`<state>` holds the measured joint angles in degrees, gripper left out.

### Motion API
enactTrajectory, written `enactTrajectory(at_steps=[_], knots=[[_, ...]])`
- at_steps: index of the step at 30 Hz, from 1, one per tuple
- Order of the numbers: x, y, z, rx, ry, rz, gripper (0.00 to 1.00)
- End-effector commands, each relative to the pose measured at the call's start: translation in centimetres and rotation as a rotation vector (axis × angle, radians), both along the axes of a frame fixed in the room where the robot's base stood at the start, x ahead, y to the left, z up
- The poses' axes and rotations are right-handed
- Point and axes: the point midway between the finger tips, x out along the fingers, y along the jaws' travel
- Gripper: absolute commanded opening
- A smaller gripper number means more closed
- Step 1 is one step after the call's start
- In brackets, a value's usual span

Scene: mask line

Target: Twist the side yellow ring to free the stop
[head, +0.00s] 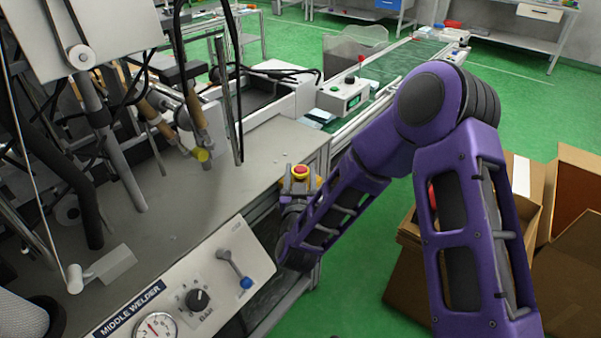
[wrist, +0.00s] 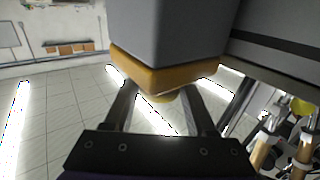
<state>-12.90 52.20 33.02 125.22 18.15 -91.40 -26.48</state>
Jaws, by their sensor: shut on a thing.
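The stop is a red button (head: 300,170) in a yellow collar, on top of a small grey and yellow box (head: 313,182) at the right end of the welder bench. In the wrist view the box shows from close by as a grey block (wrist: 170,30) with an orange-yellow band (wrist: 165,75). A small yellow ring (wrist: 163,96) juts from the band, partly hidden. My gripper (wrist: 160,100) has its two dark fingers on either side of this ring and is shut on it. In the head view my arm reaches the box from the near right; the fingertips are hidden there.
Hoses and rods (head: 110,130) hang over the bench at left. Open cardboard boxes (head: 565,260) stand at right. A conveyor (head: 400,62) runs behind.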

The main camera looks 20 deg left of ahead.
Motion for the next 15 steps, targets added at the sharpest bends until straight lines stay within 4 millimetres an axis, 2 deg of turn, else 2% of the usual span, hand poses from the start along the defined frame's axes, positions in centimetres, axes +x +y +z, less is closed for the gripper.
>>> enactTrajectory(at_steps=[3,4,6,9,15], knots=[[-0.06,-0.01,-0.16,-0.001,0.004,0.001,0.01],[-0.06,-0.01,-0.16,-0.001,0.004,0.001,0.6],[-0.05,0.0,-0.15,-0.001,0.004,0.001,0.73],[-0.03,-0.01,-0.11,-0.001,0.003,0.001,0.87],[0.0,-0.01,-0.06,0.0,0.001,0.001,0.87]])
